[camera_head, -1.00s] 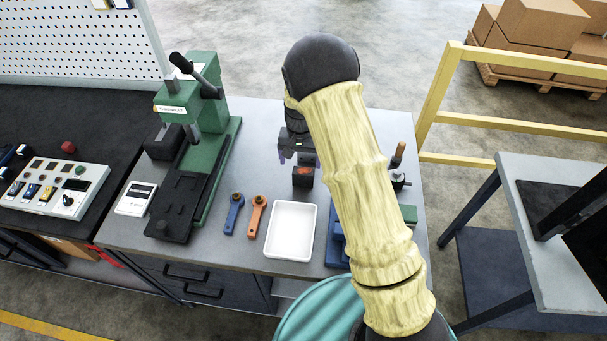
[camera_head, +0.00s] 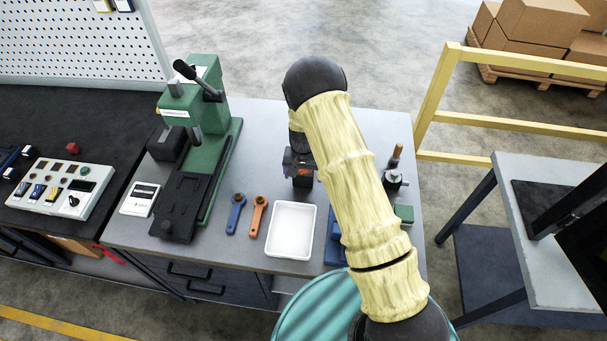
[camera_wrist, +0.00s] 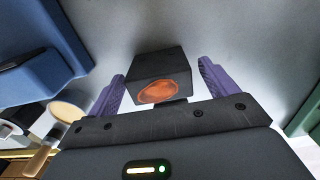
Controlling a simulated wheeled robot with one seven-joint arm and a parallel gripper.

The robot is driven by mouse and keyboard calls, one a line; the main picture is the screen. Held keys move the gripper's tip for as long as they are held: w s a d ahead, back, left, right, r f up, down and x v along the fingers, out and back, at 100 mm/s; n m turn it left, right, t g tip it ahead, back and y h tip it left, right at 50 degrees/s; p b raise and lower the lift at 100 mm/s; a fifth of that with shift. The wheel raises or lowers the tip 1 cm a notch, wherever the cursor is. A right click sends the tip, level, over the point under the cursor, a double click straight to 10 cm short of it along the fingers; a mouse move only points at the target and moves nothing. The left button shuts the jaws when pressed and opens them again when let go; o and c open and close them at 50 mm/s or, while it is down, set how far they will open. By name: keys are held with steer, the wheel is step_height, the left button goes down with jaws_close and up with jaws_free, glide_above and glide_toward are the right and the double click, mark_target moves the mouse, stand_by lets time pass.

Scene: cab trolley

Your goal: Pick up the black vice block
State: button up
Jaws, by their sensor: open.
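The black vice block (camera_wrist: 158,68) is a dark cube with an orange round patch on one face. In the wrist view it lies between the two purple fingers of my gripper (camera_wrist: 162,85), with a gap on each side. The fingers are open and not closed on it. In the head view the block (camera_head: 303,181) stands on the grey bench behind the white tray, partly covered by my gripper (camera_head: 298,160). My arm hides part of the bench beside it.
A white tray (camera_head: 292,229) lies in front of the block. Blue (camera_head: 236,214) and orange (camera_head: 258,215) wrenches lie left of it. A green press (camera_head: 205,150) stands further left. A blue object (camera_head: 335,243) sits right of the tray, partly behind my arm.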

mark_target(303, 172)
steer(key=shift+f, duration=0.6)
steer(key=c, duration=1.4)
steer(key=shift+o, duration=0.2)
steer(key=shift+r, duration=0.1)
step_height(303, 172, up, 9)
steer(key=b, duration=0.3)
steer(key=shift+r, duration=0.5)
steer(key=shift+r+p, duration=0.9)
steer(key=shift+r, duration=0.45)
